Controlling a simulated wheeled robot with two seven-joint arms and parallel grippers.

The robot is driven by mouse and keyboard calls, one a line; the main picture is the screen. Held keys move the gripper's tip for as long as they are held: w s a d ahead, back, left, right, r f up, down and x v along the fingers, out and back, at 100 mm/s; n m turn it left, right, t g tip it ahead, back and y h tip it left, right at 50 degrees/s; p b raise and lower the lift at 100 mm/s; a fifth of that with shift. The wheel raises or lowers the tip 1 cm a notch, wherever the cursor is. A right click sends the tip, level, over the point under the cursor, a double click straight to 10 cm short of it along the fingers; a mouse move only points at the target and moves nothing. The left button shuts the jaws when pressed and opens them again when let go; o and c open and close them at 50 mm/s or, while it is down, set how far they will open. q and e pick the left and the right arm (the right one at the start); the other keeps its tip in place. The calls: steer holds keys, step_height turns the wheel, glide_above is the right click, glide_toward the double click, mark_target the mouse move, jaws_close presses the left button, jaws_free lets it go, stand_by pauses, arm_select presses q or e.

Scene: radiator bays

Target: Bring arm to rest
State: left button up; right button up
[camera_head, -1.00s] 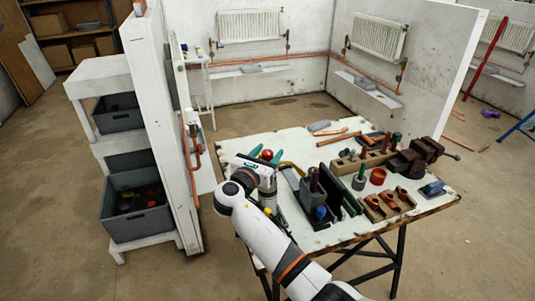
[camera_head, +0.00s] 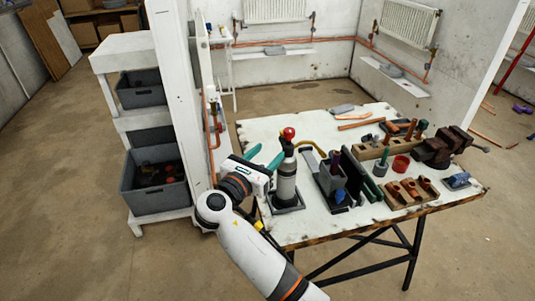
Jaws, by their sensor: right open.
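My right arm reaches up from the bottom of the head view. Its right gripper (camera_head: 264,156) has two teal fingers spread apart with nothing seen between them. It is just left of a grey canister with a red top (camera_head: 286,183), which stands upright at the left end of the worktable (camera_head: 262,128). One finger lies close to the canister; I cannot tell whether they touch. My left gripper is not in view.
The table holds a grey tool caddy (camera_head: 334,180), a wooden block with copper fittings (camera_head: 408,190), a red ring (camera_head: 401,163) and a dark vise (camera_head: 440,149). A white partition (camera_head: 182,90) and grey bins (camera_head: 155,182) stand left. Floor at left is clear.

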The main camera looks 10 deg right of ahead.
steer(key=s+d+f+m+g+y, duration=0.35)
steer(key=s+f+m, duration=0.3)
steer(key=f, duration=0.25)
steer(key=s+d+f+m+g+y, duration=0.3)
steer(key=s+d+f+m, duration=0.25)
steer(key=s+f, duration=0.35)
steer(key=s+f+m+g+y, duration=0.25)
steer(key=s+m+y, duration=0.45)
steer(key=s+m, duration=0.9)
steer(key=s+f+n+g, duration=0.2)
steer(key=s+f+n, duration=0.1)
steer(key=f, duration=2.1)
steer(key=s+d+f+g, duration=0.1)
steer(key=s+d+f, duration=0.2)
steer(key=s+f, duration=1.4)
steer(key=shift+s+f+h, duration=0.25)
steer(key=shift+f+h, duration=0.2)
steer(key=shift+f, duration=0.25)
